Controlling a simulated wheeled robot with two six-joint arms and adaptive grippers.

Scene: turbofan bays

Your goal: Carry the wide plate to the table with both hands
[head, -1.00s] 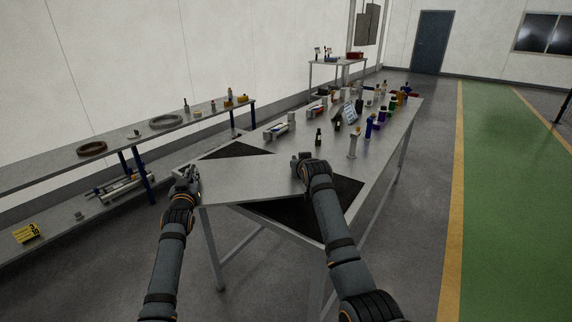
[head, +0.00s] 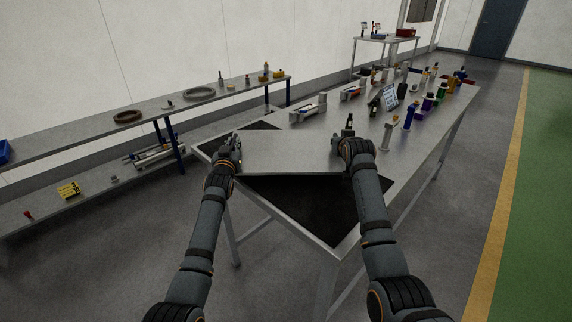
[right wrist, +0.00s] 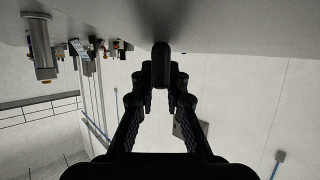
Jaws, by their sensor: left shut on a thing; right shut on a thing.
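The wide plate (head: 288,151) is a flat light-grey sheet, held roughly level over the near end of the metal table (head: 405,160). My left gripper (head: 237,150) is shut on its left edge. My right gripper (head: 342,146) is shut on its right edge. A black mat (head: 312,207) on the table shows in front of the plate and behind it; the plate covers its middle. I cannot tell whether the plate touches the mat. The right wrist view shows my right gripper's fingers (right wrist: 161,88) close together at a grey surface.
Bottles and small parts, among them a grey cylinder (head: 387,135) and a tilted panel (head: 389,97), stand on the table beyond and right of the plate. A low shelf (head: 70,143) with rings runs along the left wall. A green floor lane (head: 540,190) lies right.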

